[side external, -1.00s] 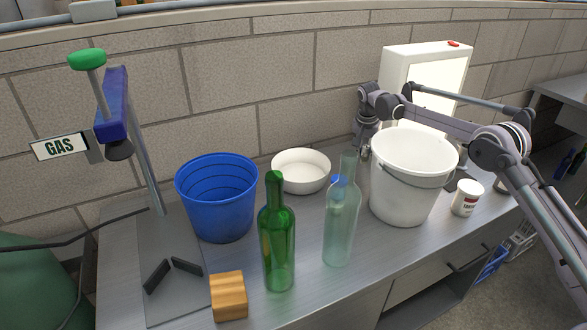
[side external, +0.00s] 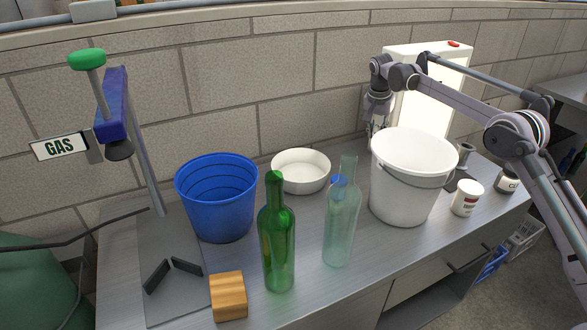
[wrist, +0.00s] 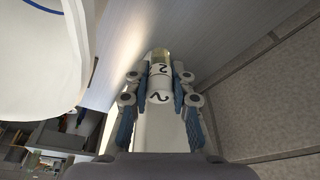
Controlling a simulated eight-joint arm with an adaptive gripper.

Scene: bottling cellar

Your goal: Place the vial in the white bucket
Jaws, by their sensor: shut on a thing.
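My gripper (wrist: 159,80) is shut on the vial (wrist: 160,97), a white-labelled cylinder with black figures and a yellowish end, held between the blue finger pads. In the side view my gripper (side external: 376,130) points down behind and left of the white bucket (side external: 404,201), around the height of its rim. The vial cannot be made out clearly there. The bucket stands upright on the steel bench with its handle hanging at the front. In the wrist view the bucket (wrist: 35,65) fills the upper left, beside the vial and apart from it.
A white light box (side external: 428,62) stands behind the bucket. A white bowl (side external: 300,172), clear bottle (side external: 340,225), green bottle (side external: 277,245) and blue bucket (side external: 218,205) stand to the left. A small white jar (side external: 467,198) is on the right. The block wall is close behind my gripper.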

